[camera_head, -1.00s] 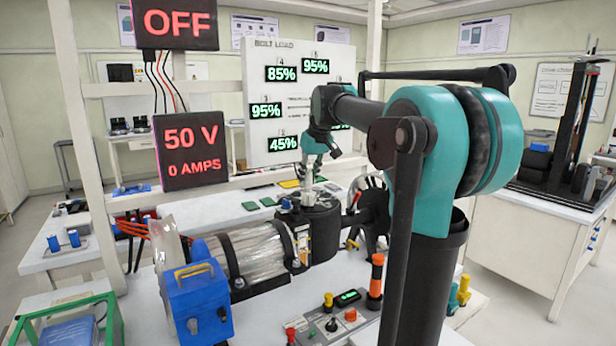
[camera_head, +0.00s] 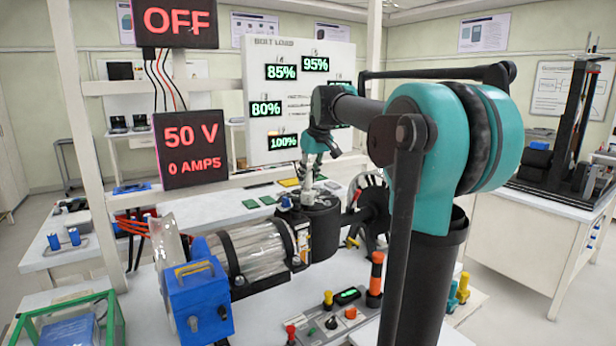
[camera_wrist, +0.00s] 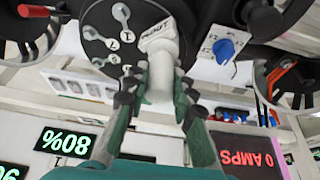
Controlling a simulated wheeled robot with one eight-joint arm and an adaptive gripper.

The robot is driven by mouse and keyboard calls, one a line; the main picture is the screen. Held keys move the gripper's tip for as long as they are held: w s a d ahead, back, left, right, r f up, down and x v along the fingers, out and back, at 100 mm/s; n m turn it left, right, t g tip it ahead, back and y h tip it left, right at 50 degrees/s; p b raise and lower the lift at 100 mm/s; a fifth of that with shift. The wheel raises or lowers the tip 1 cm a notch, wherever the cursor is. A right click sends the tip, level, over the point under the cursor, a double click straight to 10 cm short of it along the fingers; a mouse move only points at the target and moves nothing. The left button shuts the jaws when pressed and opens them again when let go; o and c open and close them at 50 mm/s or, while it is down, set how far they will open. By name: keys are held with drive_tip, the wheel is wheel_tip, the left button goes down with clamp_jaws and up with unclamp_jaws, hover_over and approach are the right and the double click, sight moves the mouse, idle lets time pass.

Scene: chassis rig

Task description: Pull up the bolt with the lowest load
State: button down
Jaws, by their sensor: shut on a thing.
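The bolt load board (camera_head: 340,60) stands behind the rig. Its readouts show 85% (camera_head: 281,72), 95% (camera_head: 315,64), 80% (camera_head: 265,109) and 100% (camera_head: 284,142); my arm partly covers others at the right. My gripper (camera_head: 306,186) points down over the black round housing (camera_head: 322,222). In the wrist view, my gripper (camera_wrist: 162,92) is shut on a pale grey bolt (camera_wrist: 160,50), at the edge of the black round plate (camera_wrist: 112,28). Several other pale bolts (camera_wrist: 121,14) show on that plate with numbers beside them. Whether the held bolt is raised is hard to tell.
A red sign reads OFF (camera_head: 176,22); another reads 50 V and 0 AMPS (camera_head: 190,150). A blue box (camera_head: 195,305) stands at the front left of the rig. A small control panel (camera_head: 330,318) with knobs lies in front. A spoked wheel (camera_head: 372,195) is close at the right.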

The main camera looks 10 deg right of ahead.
drive_tip(key=shift+r, duration=3.5)
